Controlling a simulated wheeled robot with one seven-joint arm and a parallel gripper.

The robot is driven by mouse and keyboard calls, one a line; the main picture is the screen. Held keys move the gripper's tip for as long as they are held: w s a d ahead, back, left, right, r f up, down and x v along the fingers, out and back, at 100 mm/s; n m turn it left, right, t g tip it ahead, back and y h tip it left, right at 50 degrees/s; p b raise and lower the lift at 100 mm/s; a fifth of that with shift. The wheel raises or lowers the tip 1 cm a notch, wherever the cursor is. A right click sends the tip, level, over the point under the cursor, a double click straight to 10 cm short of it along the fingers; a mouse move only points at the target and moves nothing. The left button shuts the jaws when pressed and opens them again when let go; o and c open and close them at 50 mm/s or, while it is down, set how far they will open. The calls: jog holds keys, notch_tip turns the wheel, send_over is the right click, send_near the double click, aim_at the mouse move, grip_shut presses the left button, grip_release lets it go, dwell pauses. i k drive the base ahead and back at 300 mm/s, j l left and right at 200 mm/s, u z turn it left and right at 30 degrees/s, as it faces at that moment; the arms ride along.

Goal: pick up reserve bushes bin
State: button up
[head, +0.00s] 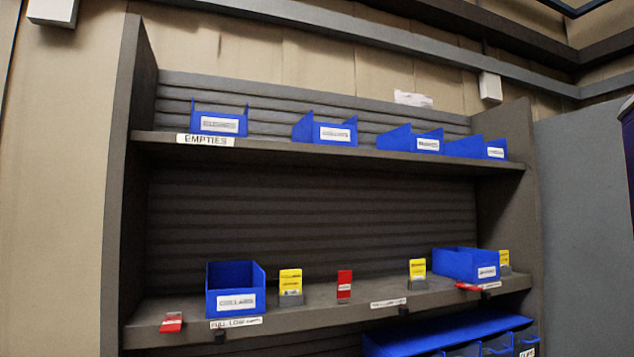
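Several blue bins with white labels stand on a dark shelf unit in the head view; the label print is too blurred to tell which one is the bushes bin. On the upper shelf are a far-left bin (219,123), a middle-left bin (326,131), a middle-right bin (409,140) and a far-right bin (475,148). On the lower shelf are a left bin (235,288) and a right bin (466,264). My gripper is not in view.
The upper shelf (270,152) carries an "EMPTIES" label (205,140). Yellow cards (291,282) (417,270) and a red card (344,286) stand on the lower shelf (320,302). Side panels (126,170) (518,200) close both ends. More blue bins (498,344) sit below.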

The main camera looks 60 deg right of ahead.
aim_at(400, 139)
jog(key=z, duration=1.65)
